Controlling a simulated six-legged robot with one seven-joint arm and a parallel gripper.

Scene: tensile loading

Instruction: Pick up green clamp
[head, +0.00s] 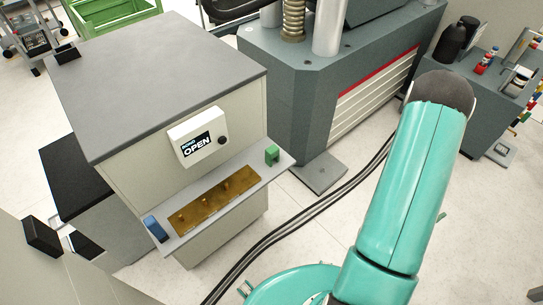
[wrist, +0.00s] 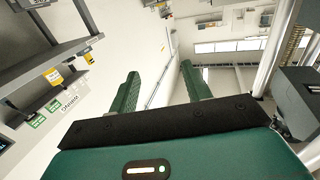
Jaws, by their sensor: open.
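The green clamp (head: 272,154) is a small green block with a notch. In the head view it stands at the right end of a narrow grey shelf (head: 285,161) on the front of a cabinet. My gripper (wrist: 163,88) shows in the wrist view with two green fingers spread apart and nothing between them. It points toward the upper room, and the clamp is not in that view. In the head view my teal arm rises at the right, and the gripper itself is not seen there, so its distance from the clamp cannot be told.
The cabinet (head: 170,85) carries a small display reading OPEN (head: 198,143). A brass plate (head: 215,200) and a blue item (head: 155,228) lie on the shelf. A large grey machine (head: 300,95) stands behind. Black cables (head: 300,222) cross the floor.

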